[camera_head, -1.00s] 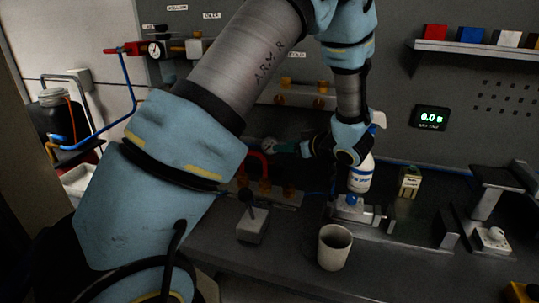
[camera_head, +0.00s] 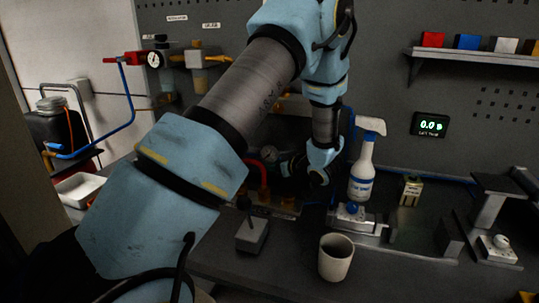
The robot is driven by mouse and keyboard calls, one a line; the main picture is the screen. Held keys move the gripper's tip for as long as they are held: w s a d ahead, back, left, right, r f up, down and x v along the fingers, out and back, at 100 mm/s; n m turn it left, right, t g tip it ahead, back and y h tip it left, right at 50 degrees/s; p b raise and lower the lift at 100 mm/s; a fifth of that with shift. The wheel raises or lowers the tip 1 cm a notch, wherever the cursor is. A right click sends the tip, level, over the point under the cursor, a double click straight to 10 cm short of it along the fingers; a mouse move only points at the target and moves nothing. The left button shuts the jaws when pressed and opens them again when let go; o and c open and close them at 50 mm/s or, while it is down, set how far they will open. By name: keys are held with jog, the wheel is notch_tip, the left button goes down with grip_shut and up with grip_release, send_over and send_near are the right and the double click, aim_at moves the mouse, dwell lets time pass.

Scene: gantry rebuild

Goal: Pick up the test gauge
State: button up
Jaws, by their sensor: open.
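A small round gauge with a pale dial (camera_head: 268,153) stands at the back of the bench, beside a curved red pipe. My gripper (camera_head: 284,165) points left at the end of my wrist, its tip close to the right side of this gauge. The gripper is dark and small here; it is open, and whether it touches the gauge cannot be told. A second gauge (camera_head: 153,60) with a white face is fixed by a red valve on the wall line at upper left. Which one is the test gauge is not marked. My arm covers much of the middle.
A white spray bottle (camera_head: 361,180) stands right of my wrist. A beige cup (camera_head: 335,258) stands near the bench front, and a grey block with a lever (camera_head: 252,232) sits left of it. A small carton (camera_head: 411,190) and a shelf (camera_head: 470,54) are at right.

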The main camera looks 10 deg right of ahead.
jog(key=shift+p+x, duration=0.6)
jog(key=shift+x, duration=1.25)
grip_shut()
jog(key=shift+r, duration=0.1)
